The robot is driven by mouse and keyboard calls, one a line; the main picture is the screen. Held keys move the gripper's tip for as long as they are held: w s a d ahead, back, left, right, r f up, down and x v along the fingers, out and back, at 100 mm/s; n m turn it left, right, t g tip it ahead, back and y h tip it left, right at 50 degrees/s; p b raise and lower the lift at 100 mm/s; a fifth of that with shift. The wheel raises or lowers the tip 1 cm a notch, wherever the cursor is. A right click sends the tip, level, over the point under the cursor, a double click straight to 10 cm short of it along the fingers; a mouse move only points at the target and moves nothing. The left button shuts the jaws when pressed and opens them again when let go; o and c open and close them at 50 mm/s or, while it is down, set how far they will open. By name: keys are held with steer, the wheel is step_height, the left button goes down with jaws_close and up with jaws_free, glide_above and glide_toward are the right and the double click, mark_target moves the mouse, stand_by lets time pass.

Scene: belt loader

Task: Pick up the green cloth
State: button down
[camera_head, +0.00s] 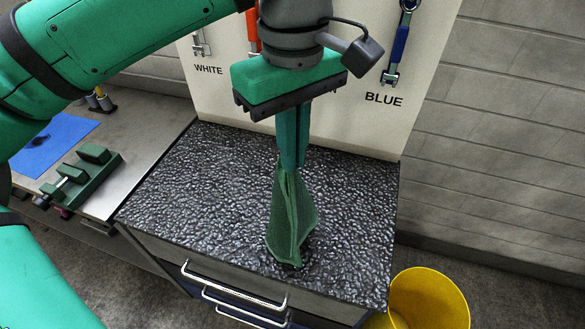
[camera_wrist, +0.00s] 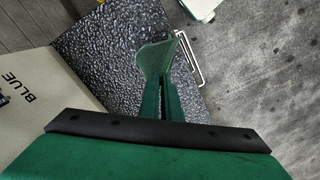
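The green cloth (camera_head: 290,225) hangs in folds from my gripper (camera_head: 292,165), above the dark pebbled top of the drawer cabinet (camera_head: 180,190). My gripper points down, and its fingers are closed on the upper end of the cloth. The cloth's lower tip is close to the cabinet top; I cannot tell whether it touches. In the wrist view the cloth (camera_wrist: 157,62) spreads out beyond the fingers (camera_wrist: 161,100). The exact pinch line between the fingertips is partly hidden by the cloth.
A white board with hanging tools and the label BLUE (camera_head: 383,99) stands behind the cabinet. A yellow bucket (camera_head: 428,300) stands on the floor at the right. A bench at the left holds a green vise (camera_head: 85,178) and a blue mat (camera_head: 55,143). The cabinet top is otherwise bare.

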step_height(320, 180, up, 9)
steer(key=shift+r, duration=0.15)
